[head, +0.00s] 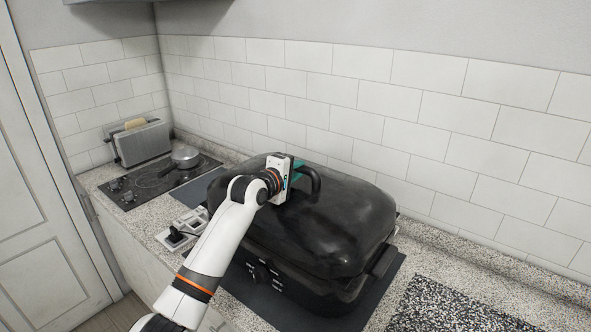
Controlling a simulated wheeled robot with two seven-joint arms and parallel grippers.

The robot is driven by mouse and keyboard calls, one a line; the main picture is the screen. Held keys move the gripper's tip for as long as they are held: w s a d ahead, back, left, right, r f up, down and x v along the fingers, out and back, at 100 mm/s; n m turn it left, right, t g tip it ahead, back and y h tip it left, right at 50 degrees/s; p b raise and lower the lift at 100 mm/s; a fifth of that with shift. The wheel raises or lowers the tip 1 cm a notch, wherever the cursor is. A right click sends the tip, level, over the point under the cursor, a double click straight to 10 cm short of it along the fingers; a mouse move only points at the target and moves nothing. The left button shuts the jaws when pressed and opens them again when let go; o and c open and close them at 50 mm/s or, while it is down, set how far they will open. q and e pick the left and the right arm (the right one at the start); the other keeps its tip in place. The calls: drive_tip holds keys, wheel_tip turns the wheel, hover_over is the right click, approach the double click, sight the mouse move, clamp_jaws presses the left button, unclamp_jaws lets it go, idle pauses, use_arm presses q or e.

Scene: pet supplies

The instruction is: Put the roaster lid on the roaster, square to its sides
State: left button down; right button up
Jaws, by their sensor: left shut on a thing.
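The black roaster (290,287) stands on a dark mat on the counter, its control dial facing the front. The glossy black roaster lid (340,225) is over the roaster and covers its top. Its edges look roughly in line with the roaster's sides, but I cannot tell whether it is fully seated all round. My left gripper (303,180) is shut on the lid's handle (315,182) at the top of the lid. The far side of the lid and roaster is hidden. My right gripper is not in view.
A hob (150,183) with a small pot (186,157) is at the left, with a toaster (143,143) behind it. A white socket block (182,228) lies left of the roaster. A speckled mat (450,305) lies at right. A tiled wall (440,150) stands close behind.

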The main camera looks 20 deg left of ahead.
use_arm(q)
drive_tip(key=shift+r, duration=0.3)
drive_tip(key=c, duration=1.1)
unclamp_jaws()
drive_tip(key=shift+s, duration=0.1)
drive_tip(key=shift+c, duration=0.2)
drive_tip(key=shift+f, duration=0.4)
drive_tip(key=shift+s+a+b, duration=0.15)
drive_tip(key=shift+s+b, duration=0.15)
drive_tip(key=shift+s, duration=0.15)
drive_tip(key=b+v, duration=0.1)
drive_tip(key=v, duration=0.2)
drive_tip(key=b+v, duration=0.1)
drive_tip(key=v, duration=0.2)
drive_tip(key=b+v, duration=0.1)
drive_tip(key=v, duration=0.3)
drive_tip(key=shift+r, duration=0.25)
drive_tip(key=shift+s+r, duration=0.25)
drive_tip(key=shift+s, duration=0.3)
